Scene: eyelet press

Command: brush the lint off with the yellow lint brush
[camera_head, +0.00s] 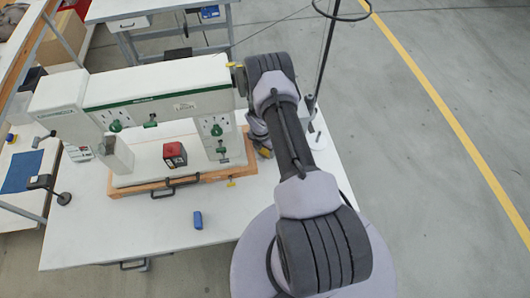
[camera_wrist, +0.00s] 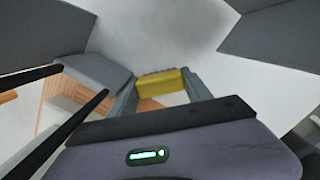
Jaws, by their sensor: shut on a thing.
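My gripper (camera_wrist: 161,92) shows in the wrist view with its two grey fingers on either side of the yellow lint brush (camera_wrist: 160,80), shut on it. In the head view my arm reaches over the table, and a bit of the yellow brush (camera_head: 265,153) shows low beside the right end of the press. The eyelet press (camera_head: 160,88) is a long white machine with green trim on a wooden base (camera_head: 205,177). I cannot make out any lint in either view. The brush's underside is hidden, so I cannot tell whether it touches the surface.
A red and black box (camera_head: 175,154) sits on the press's white front part. A small blue object (camera_head: 197,220) lies on the white table (camera_head: 110,235) in front. A blue mat (camera_head: 22,171) is at the left. A thin dark pole (camera_head: 325,55) stands behind my arm.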

